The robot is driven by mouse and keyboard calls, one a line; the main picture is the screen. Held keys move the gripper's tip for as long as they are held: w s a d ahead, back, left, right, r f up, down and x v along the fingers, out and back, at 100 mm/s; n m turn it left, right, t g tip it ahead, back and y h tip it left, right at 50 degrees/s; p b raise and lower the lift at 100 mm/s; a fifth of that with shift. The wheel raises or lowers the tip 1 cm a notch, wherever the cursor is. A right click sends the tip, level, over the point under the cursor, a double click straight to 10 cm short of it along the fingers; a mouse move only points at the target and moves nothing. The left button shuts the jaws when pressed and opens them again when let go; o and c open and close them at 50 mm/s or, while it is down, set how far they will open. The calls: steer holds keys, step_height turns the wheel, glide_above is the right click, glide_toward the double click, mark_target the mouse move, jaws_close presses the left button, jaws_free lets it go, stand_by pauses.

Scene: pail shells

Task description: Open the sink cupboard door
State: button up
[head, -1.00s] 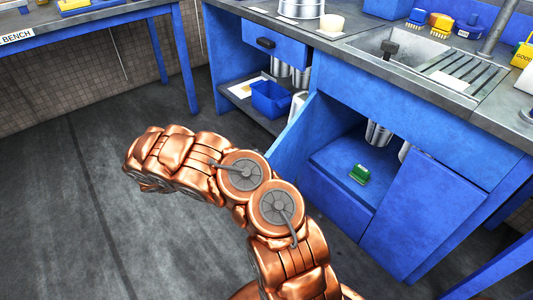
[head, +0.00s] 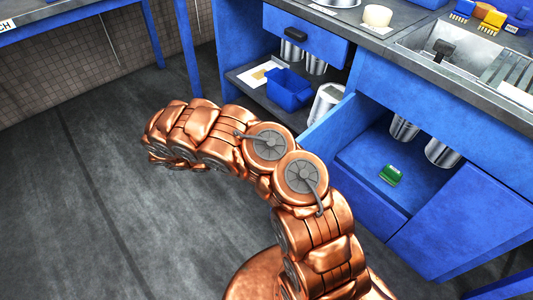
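The sink cupboard stands under the sink (head: 452,50). Its blue left door (head: 333,121) stands swung out from the cupboard, seen at a steep angle, its lower part hidden behind my copper arm. The opening shows a blue floor (head: 425,185) with a green sponge-like block (head: 391,175) and silver cans (head: 404,128). My gripper does not show.
Left of the cupboard, a drawer (head: 304,36) with a black handle sits above an open shelf (head: 240,79) holding a blue bin (head: 287,88) and cans. A blue-legged bench (head: 80,9) stands at the upper left. The grey floor (head: 80,200) at left is clear.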

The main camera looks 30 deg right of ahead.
steer(key=shift+o, duration=0.9)
steer(key=shift+w+d+r, duration=0.15)
steer(key=shift+d, duration=0.4)
steer(key=shift+o, duration=0.2)
steer(key=o, duration=1.1)
steer(key=shift+d, duration=0.1)
steer(key=shift+c, duration=0.2)
steer(key=shift+d, duration=0.1)
steer(key=shift+c, duration=0.4)
steer(key=shift+a, duration=0.5)
steer(key=c, duration=0.4)
